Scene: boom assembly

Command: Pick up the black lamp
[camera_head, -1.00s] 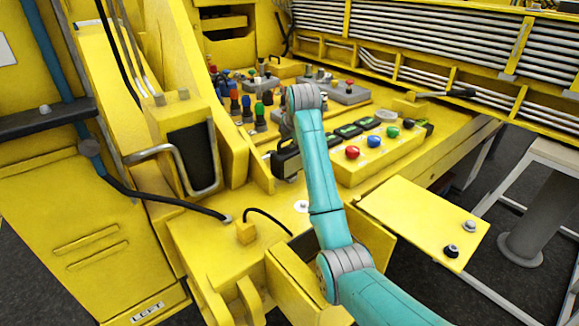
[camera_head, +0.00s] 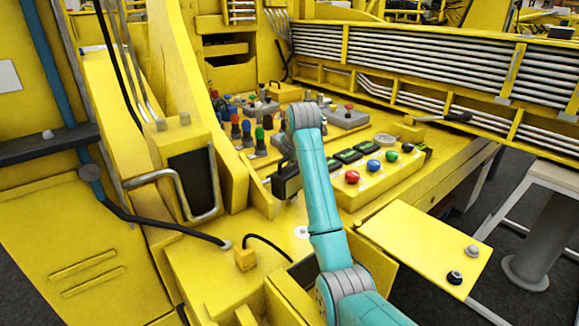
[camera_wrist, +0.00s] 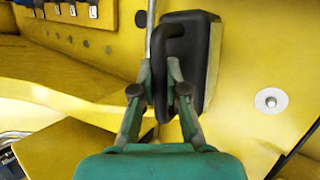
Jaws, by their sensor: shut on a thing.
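The black lamp (camera_wrist: 208,62) is a dark, boxy thing with rounded corners and a curved black handle, near the top centre of the wrist view. My gripper (camera_wrist: 160,75) has its two green fingers closed around the handle, one on each side. The lamp stands close against a yellow surface; I cannot tell whether it touches it. In the camera_head view the lamp (camera_head: 286,181) shows just left of my teal arm, above the yellow deck. My gripper is hidden behind the arm there.
A yellow button box (camera_head: 378,170) with red, blue and green buttons stands just right of my arm. Levers with coloured knobs (camera_head: 246,130) stand behind the lamp. A yellow wall (camera_head: 232,170) rises on the left. A yellow plate (camera_head: 425,245) juts out at front right.

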